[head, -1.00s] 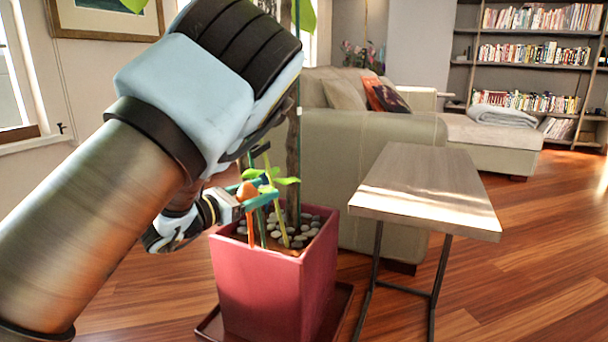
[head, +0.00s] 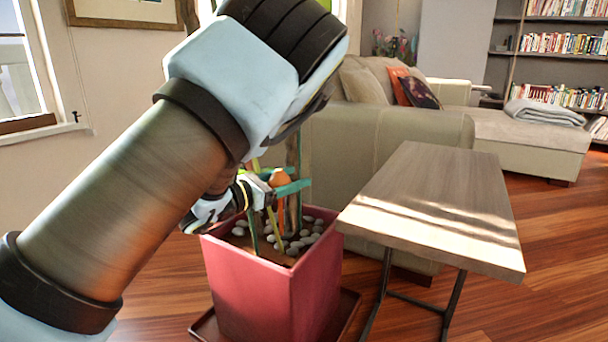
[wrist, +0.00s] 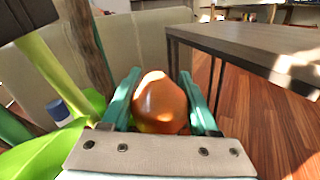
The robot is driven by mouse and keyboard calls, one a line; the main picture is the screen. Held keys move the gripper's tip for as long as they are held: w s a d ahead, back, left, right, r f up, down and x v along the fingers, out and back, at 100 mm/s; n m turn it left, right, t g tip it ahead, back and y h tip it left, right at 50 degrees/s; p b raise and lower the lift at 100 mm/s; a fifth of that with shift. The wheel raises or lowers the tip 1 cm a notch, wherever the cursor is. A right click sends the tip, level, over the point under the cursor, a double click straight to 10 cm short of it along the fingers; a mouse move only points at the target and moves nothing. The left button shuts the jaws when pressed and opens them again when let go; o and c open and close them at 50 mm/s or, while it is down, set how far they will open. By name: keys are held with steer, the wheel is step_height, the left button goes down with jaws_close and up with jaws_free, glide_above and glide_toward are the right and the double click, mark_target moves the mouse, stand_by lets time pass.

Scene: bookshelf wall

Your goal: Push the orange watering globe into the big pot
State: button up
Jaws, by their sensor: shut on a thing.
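The orange watering globe (head: 281,178) is held over the big red pot (head: 246,285), with its round bulb up and its thin stem pointing down. My gripper (head: 288,187) is shut on the globe, its green fingers on either side of the bulb. In the wrist view the globe (wrist: 160,103) sits between the two fingertips (wrist: 160,98). The lower end of the stem is partly hidden among the stakes, so I cannot tell whether it touches the soil.
The pot holds a plant trunk (head: 293,157), thin stakes and grey pebbles (head: 296,245). It stands on a saucer (head: 349,305). A wooden side table (head: 440,200) is close on the right. A beige sofa (head: 385,145) stands behind. Green leaves (wrist: 50,150) are near my wrist.

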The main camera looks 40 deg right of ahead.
mark_target(281, 206)
steer(key=shift+d+f, duration=0.15)
steer(key=shift+d, duration=0.15)
steer(key=shift+f+b, duration=2.25)
steer(key=shift+f, duration=0.7)
steer(key=shift+b, duration=0.3)
